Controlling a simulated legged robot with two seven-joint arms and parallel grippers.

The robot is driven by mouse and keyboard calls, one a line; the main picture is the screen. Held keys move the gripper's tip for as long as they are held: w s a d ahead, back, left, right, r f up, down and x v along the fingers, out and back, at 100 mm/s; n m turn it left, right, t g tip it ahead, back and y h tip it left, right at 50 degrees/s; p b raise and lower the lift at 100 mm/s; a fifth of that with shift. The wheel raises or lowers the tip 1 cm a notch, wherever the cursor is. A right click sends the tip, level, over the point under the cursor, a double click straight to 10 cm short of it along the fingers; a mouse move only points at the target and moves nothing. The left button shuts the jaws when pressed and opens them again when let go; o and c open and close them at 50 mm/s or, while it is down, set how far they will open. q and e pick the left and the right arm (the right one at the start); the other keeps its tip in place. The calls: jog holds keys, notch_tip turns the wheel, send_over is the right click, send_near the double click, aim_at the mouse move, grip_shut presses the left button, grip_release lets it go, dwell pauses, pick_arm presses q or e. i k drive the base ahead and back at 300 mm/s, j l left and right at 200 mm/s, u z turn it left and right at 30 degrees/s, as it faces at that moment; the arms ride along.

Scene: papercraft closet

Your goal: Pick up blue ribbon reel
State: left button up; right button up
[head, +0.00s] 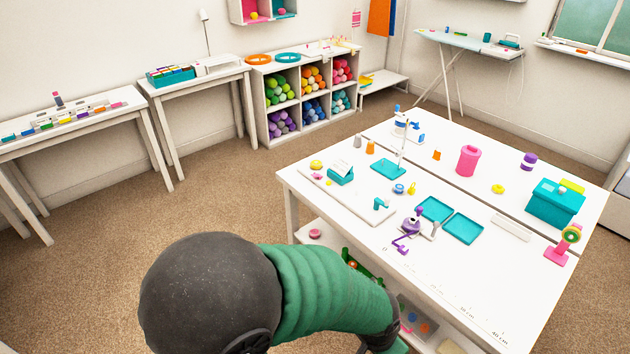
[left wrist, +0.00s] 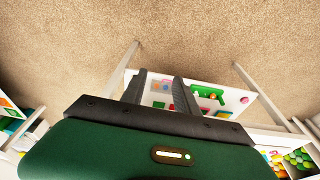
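A small blue ring-shaped piece (head: 398,188), which looks like the blue ribbon reel, lies on the white worktable (head: 335,205) in the head view. It sits beside a small yellow piece (head: 411,188) and is too small to make out in detail. My left arm crosses the bottom of the head view, low in front of the table, well short of the reel. In the left wrist view my left gripper (left wrist: 160,75) has its two dark fingers apart with nothing held between them. The reel cannot be made out there. My right gripper is in neither view.
Teal trays (head: 463,228), a purple tool (head: 412,222), a teal-based stand (head: 388,168) and a pink jar (head: 467,160) share the tabletop. A lower shelf (left wrist: 235,98) with small coloured items lies beyond my left fingers. Carpet is open left of the table.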

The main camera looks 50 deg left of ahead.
aim_at(399, 189)
jog(key=u, duration=1.1)
jog(key=i+j+u, duration=0.4)
jog(key=i, duration=0.2)
jog(key=i+u, duration=0.4)
jog(key=i, duration=0.25)
